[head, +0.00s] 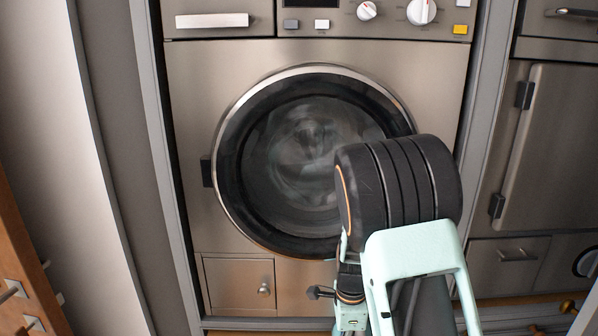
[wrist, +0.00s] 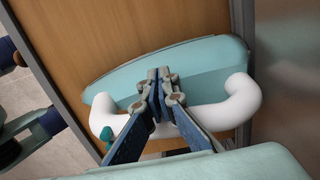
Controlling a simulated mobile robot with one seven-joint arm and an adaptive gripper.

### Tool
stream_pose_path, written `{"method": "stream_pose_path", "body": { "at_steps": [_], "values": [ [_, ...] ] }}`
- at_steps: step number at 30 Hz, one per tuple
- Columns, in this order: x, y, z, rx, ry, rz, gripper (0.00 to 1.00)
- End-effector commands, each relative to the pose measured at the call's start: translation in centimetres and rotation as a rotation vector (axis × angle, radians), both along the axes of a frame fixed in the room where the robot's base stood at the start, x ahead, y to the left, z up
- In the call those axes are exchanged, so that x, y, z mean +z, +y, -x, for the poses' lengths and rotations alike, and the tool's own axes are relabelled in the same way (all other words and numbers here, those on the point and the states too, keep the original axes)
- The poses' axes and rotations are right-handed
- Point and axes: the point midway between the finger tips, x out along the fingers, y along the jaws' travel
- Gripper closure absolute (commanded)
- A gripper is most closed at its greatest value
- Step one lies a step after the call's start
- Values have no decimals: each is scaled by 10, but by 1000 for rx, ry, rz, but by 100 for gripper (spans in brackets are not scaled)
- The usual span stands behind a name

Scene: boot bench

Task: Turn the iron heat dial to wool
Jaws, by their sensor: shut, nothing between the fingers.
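No iron or heat dial marked wool can be made out for sure in either view. In the wrist view, my gripper (wrist: 163,76) is shut and empty, its fingertips together. Around and behind the fingers is a white tube-like shape (wrist: 238,100) with a curved teal panel (wrist: 190,62) behind it and a small teal knob (wrist: 106,133) at its left. I cannot tell what this white and teal thing is, or whether my fingers touch it. My gripper does not show in the head view, where my arm fills the lower right.
The head view faces a steel washing machine (head: 190,110) with a round glass door and two white dials, one larger (head: 422,11). A steel cabinet (head: 565,140) is at right. A wooden panel (wrist: 110,45) stands behind the teal panel in the wrist view.

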Motion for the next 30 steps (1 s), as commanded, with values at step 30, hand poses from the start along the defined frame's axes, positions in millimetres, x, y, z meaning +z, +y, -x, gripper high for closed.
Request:
{"method": "stream_pose_path", "body": {
  "at_steps": [30],
  "values": [
    [62, 7, -3, 0, 0, 0, 100]
  ]
}}
